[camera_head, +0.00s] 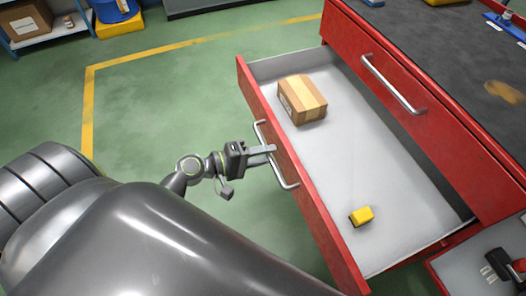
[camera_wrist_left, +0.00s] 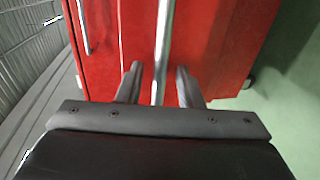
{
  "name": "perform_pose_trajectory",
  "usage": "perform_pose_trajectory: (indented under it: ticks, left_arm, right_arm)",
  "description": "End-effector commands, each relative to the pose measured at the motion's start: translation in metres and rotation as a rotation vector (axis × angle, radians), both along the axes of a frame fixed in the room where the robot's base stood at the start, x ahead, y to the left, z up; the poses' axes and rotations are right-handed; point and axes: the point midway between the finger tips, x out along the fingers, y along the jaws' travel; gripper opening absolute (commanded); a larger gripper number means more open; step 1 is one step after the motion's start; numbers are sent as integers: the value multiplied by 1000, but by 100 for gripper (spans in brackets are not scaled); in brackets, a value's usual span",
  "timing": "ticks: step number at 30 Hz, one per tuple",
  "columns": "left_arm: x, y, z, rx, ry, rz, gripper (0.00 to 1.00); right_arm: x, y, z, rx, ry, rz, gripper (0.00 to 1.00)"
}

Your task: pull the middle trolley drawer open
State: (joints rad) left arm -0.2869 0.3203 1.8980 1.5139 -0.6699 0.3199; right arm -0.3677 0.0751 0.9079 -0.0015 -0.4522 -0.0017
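The red trolley's drawer (camera_head: 312,205) stands well out below a shut upper drawer (camera_head: 435,135). Its silver bar handle (camera_head: 284,172) is on the red front and also shows in the left wrist view (camera_wrist_left: 163,45). My left gripper (camera_head: 272,149) is at this handle. In the left wrist view the two fingers of my left gripper (camera_wrist_left: 158,72) stand apart on either side of the bar, with gaps visible, so it is open around the handle. I cannot tell whether a finger touches the bar. My right gripper is not in view.
A cardboard box (camera_head: 302,99) and a small yellow block (camera_head: 361,216) lie in the open drawer. A grey-bottomed tray or drawer (camera_head: 462,262) with a black and red tool is at the lower right. The green floor left of the drawer is clear. A shelf (camera_head: 45,40) stands far left.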

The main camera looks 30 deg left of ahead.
Motion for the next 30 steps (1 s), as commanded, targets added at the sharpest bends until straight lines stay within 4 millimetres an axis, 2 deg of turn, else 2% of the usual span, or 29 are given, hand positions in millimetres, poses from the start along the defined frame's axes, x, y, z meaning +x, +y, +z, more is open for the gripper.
perform_pose_trajectory:
  ticks: [11,15,21,30]
  left_arm:
    - [-6,5,1,1,-1,0,33]
    - [-21,17,3,6,1,-1,33]
    - [-50,38,10,6,3,-3,33]
    - [-82,64,19,4,2,-2,33]
  right_arm:
    - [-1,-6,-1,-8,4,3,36]
    - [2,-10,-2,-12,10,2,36]
    - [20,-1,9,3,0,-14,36]
    - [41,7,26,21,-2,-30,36]
